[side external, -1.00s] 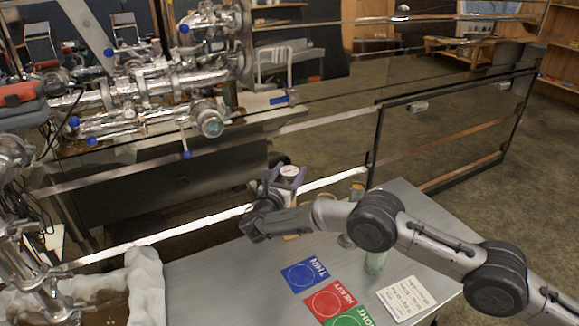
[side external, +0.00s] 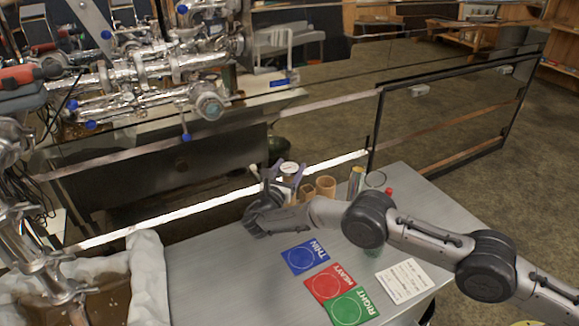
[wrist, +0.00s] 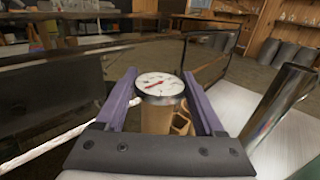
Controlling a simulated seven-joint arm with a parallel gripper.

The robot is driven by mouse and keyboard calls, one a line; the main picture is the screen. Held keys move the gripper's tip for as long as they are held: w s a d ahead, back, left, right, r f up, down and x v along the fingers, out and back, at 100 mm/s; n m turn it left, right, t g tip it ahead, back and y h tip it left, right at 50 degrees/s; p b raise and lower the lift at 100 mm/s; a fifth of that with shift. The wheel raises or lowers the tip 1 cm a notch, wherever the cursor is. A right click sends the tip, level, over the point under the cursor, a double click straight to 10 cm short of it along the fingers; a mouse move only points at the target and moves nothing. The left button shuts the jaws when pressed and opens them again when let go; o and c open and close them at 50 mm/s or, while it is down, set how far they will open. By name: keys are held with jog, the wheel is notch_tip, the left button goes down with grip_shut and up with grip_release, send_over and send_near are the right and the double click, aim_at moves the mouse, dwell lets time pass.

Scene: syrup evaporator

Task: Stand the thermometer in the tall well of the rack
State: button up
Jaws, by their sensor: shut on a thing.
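The thermometer has a round white dial (wrist: 160,85) with a red needle. The dial sits between the two purple fingers of my gripper (wrist: 165,88), which is shut on it. In the side view the dial (side external: 289,168) shows at the fingertips of my gripper (side external: 286,173). The tan rack (side external: 325,186) with round openings stands just right of the gripper. In the wrist view a tan upright cylinder (wrist: 157,118) is directly below the dial. The thermometer's stem is hidden, so I cannot tell whether it is inside a well.
A shiny cylinder (side external: 355,181) stands right of the rack, near a small red object (side external: 389,191). Blue (side external: 305,257), red (side external: 326,283) and green (side external: 352,307) cards and a white note (side external: 404,281) lie on the metal table.

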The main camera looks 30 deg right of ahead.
jog(key=o, duration=1.2)
jog(key=shift+c, duration=0.2)
jog(key=shift+v, duration=3.75)
